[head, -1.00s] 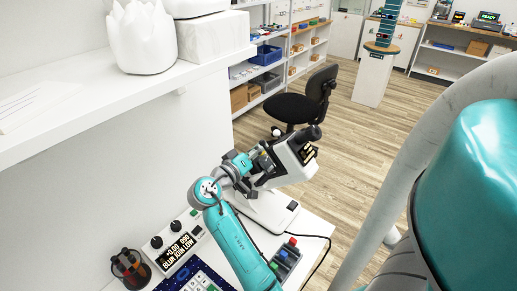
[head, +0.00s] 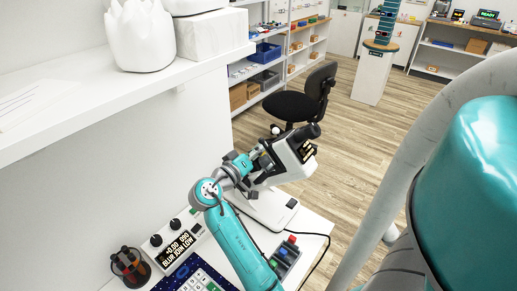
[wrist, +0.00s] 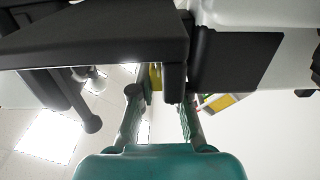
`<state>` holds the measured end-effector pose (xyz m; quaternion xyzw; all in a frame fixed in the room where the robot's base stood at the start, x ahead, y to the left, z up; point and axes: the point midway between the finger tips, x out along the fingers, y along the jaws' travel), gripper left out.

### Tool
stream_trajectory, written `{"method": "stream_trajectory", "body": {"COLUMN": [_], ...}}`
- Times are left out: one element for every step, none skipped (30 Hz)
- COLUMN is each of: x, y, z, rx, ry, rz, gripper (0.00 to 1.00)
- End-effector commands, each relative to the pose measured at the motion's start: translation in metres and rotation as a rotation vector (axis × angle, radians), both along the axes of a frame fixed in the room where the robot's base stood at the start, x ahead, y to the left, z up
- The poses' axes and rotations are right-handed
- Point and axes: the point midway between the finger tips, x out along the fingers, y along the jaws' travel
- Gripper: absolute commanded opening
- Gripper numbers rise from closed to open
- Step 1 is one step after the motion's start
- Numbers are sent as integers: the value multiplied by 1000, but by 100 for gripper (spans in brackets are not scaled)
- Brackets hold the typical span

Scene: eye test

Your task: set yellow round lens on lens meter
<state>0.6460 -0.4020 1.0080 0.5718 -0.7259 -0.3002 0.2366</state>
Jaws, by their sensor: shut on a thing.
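The lens meter (head: 292,158) is the white instrument with a black eyepiece, standing on the white table in the head view. My gripper (head: 260,161) is at its left side, close against its head. In the wrist view my gripper (wrist: 158,100) has its fingertips under the dark parts of the lens meter (wrist: 95,35). The yellow round lens (wrist: 155,76) shows there as a narrow yellow strip between the fingertips, partly hidden by a dark post. My gripper is shut on it. I cannot tell whether the lens touches the lens meter. I cannot make the lens out in the head view.
A pen holder (head: 130,267), a keypad panel (head: 195,277) and a small box with coloured buttons (head: 285,257) are nearby. A black chair (head: 300,103) stands behind the table.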

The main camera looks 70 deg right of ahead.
Motion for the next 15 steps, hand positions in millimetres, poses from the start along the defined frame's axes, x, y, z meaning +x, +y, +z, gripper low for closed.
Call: {"method": "stream_trajectory", "body": {"x": [0, 0, 0, 0, 0, 0, 0, 0, 0, 0, 0, 0, 0, 0, 0], "y": [0, 0, 0, 0, 0, 0, 0, 0, 0, 0, 0, 0, 0, 0, 0], "z": [0, 0, 0, 0, 0, 0, 0, 0, 0, 0, 0, 0, 0, 0, 0], "rx": [0, 0, 0, 0, 0, 0, 0, 0, 0, 0, 0, 0, 0, 0, 0], "ry": [0, 0, 0, 0, 0, 0, 0, 0, 0, 0, 0, 0, 0, 0, 0], "rz": [0, 0, 0, 0, 0, 0, 0, 0, 0, 0, 0, 0, 0, 0, 0], "gripper": [0, 0, 0, 0, 0, 0, 0, 0, 0, 0, 0, 17, 25, 32, 42]}}
